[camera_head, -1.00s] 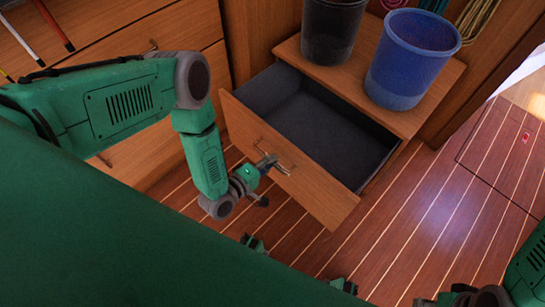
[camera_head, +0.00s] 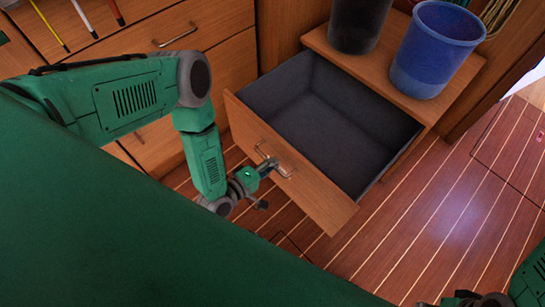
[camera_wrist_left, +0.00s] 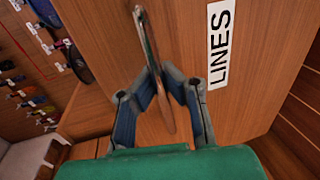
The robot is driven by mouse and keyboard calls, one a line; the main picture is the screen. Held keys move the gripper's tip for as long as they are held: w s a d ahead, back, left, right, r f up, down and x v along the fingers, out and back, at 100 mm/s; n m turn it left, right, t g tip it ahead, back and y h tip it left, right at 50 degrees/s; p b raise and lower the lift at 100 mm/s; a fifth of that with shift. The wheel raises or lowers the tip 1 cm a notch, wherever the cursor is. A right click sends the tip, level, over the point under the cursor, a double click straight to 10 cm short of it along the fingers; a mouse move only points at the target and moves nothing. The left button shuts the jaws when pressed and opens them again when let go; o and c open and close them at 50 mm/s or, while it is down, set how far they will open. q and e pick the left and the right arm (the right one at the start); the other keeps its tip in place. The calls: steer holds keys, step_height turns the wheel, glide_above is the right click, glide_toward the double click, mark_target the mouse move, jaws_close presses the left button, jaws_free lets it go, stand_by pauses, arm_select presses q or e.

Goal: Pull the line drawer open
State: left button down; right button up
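The line drawer (camera_head: 300,180) is wooden with a dark grey, empty-looking inside. It stands well out of its cabinet in the head view. Its front carries a metal bar handle (camera_head: 284,168), and a "LINES" label (camera_wrist_left: 218,45) shows in the left wrist view. My left gripper (camera_head: 268,166) is at the handle. In the left wrist view the fingers (camera_wrist_left: 163,76) close from both sides on the handle bar (camera_wrist_left: 150,60).
A blue bin (camera_head: 434,50) and a dark bin (camera_head: 358,22) stand on the cabinet top (camera_head: 400,88) behind the drawer. Another bank of wooden drawers (camera_head: 215,65) is at the left. Plank floor (camera_head: 425,225) is free in front and to the right.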

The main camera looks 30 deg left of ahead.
arm_select(q)
steer(key=shift+s+d+f, duration=0.2)
steer(key=shift+s+d, duration=0.15)
steer(key=shift+d, duration=0.1)
steer(key=c, duration=1.6)
jaws_free()
steer(key=shift+w+r, duration=0.1)
steer(key=shift+w, duration=0.05)
steer(key=shift+a, duration=0.1)
steer(key=v, duration=1.2)
